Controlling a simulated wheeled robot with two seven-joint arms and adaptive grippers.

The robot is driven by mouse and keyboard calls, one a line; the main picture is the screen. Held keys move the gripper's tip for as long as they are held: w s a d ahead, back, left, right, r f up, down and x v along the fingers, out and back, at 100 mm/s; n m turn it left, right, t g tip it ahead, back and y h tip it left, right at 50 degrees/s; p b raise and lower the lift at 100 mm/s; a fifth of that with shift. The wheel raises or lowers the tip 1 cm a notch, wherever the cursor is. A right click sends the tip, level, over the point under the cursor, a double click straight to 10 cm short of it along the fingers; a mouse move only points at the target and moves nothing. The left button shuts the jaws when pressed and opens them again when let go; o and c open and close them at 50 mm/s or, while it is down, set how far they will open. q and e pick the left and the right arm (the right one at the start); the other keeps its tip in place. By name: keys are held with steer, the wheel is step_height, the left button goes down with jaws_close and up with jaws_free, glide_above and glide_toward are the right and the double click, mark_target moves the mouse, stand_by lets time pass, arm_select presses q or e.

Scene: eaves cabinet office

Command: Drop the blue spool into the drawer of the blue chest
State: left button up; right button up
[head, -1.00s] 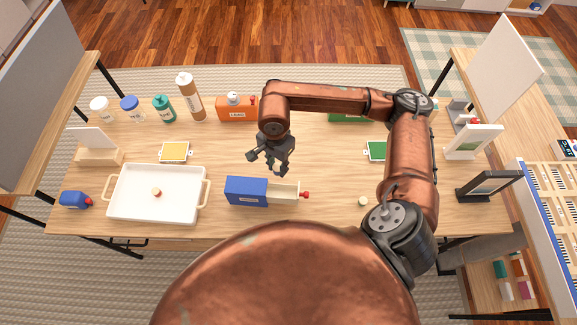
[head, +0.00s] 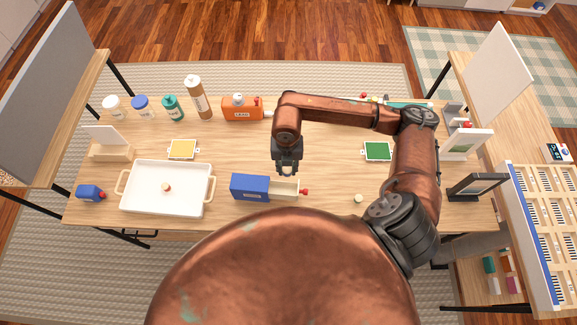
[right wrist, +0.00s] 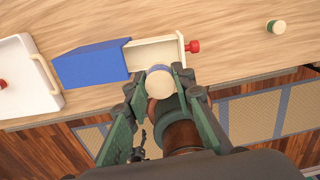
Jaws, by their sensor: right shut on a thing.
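The blue chest (head: 249,187) sits near the table's front edge, with its cream drawer (head: 284,191) pulled out to the right by a red knob. The chest (right wrist: 92,64) and open drawer (right wrist: 153,51) also show in the right wrist view. My right gripper (head: 287,170) points down just behind the drawer in the head view. In the right wrist view, my right gripper (right wrist: 163,92) is shut on the blue spool (right wrist: 157,69), with a cream end and a blue band. The spool overlaps the drawer's edge in this view. My left gripper is out of view.
A white tray (head: 149,211) with a small red-topped piece stands left of the chest. A small cream-topped spool (head: 359,198) stands to the right. A green tray (head: 377,151) and a yellow tray (head: 183,149) lie further back. Bottles and an orange chest (head: 241,109) line the back.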

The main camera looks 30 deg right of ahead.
steer(key=m, duration=0.3)
steer(key=shift+s+r, duration=0.1)
steer(key=shift+s, duration=0.05)
steer(key=shift+d+m+p, duration=0.1)
steer(key=shift+m+p, duration=0.2)
steer(key=shift+m, duration=0.2)
arm_select(q)
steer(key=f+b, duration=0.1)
steer(key=b, duration=0.1)
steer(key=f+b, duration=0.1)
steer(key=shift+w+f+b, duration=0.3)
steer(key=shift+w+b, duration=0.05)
arm_select(e)
step_height(320, 180, down, 6)
steer(key=o, duration=1)
